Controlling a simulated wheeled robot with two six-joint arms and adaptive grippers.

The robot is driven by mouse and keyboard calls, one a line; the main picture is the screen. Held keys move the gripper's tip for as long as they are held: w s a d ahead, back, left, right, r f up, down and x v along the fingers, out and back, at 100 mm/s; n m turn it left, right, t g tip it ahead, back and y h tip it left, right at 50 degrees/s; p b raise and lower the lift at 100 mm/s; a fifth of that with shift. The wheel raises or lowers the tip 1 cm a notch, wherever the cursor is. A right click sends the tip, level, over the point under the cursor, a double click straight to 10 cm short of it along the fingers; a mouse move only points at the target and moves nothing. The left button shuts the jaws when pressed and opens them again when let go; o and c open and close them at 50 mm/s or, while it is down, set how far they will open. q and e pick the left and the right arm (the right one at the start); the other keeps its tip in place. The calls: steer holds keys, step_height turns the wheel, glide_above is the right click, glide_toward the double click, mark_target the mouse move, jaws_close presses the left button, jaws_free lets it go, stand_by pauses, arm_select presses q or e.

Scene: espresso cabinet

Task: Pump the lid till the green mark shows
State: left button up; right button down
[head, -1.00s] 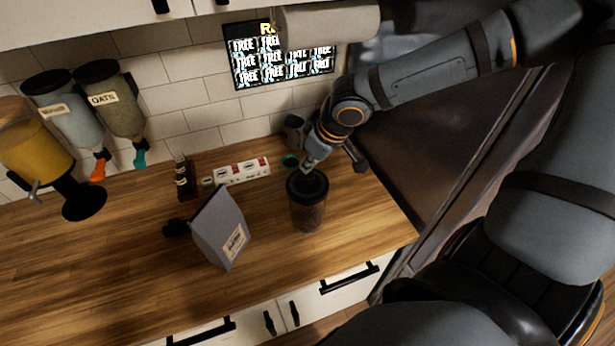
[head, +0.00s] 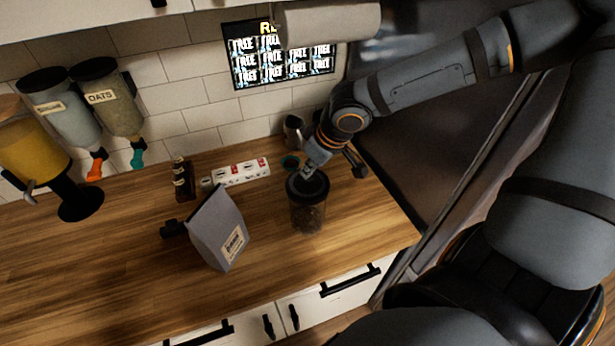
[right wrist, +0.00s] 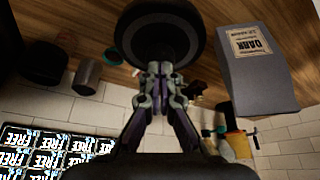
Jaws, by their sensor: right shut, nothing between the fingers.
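A clear canister (head: 308,215) with dark contents and a black lid (head: 307,185) stands upright on the wooden counter. My right gripper (head: 308,172) is shut and empty, its fingertips at the top of the lid. In the right wrist view the shut fingertips (right wrist: 161,68) lie over the near edge of the round dark lid (right wrist: 155,35); whether they touch it I cannot tell. No green mark can be made out on the lid. My left gripper is not in view.
A grey bag (head: 220,230) stands left of the canister. A power strip (head: 240,172), a small dark rack (head: 183,180), a teal ring (head: 290,161) and a metal cup (head: 293,128) are behind. The front counter is clear.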

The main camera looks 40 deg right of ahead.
step_height(320, 180, up, 7)
steer(key=p, duration=0.7)
stand_by(0.3)
stand_by(0.3)
